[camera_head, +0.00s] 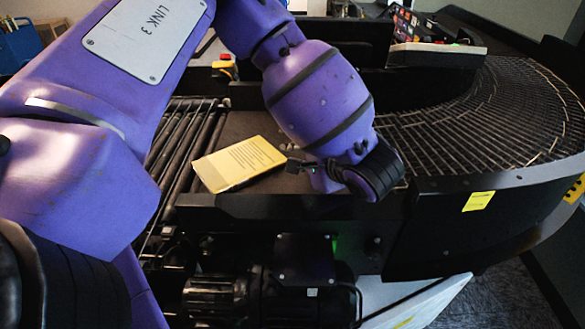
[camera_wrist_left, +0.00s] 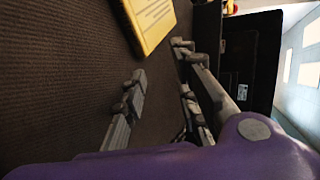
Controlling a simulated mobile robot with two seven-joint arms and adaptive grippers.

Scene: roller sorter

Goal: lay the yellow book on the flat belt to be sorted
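The yellow book (camera_head: 240,163) lies flat on the dark flat belt (camera_head: 245,122), close to its near side rail. Its left end reaches the border with the rollers; I cannot tell if it overlaps them. My left gripper (camera_head: 299,166) is just right of the book, low over the belt, and apart from it. In the left wrist view its two fingers (camera_wrist_left: 160,75) are spread with nothing between them, and the book (camera_wrist_left: 153,22) shows beyond the fingertips. The belt (camera_wrist_left: 55,75) fills the left of that view. My right gripper is not in view.
Metal rollers (camera_head: 180,140) run left of the belt. A curved roller conveyor (camera_head: 490,115) continues on the right. A black side rail (camera_head: 270,205) borders the near side, with a motor (camera_head: 220,298) below. A red-and-yellow button box (camera_head: 225,62) stands behind.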

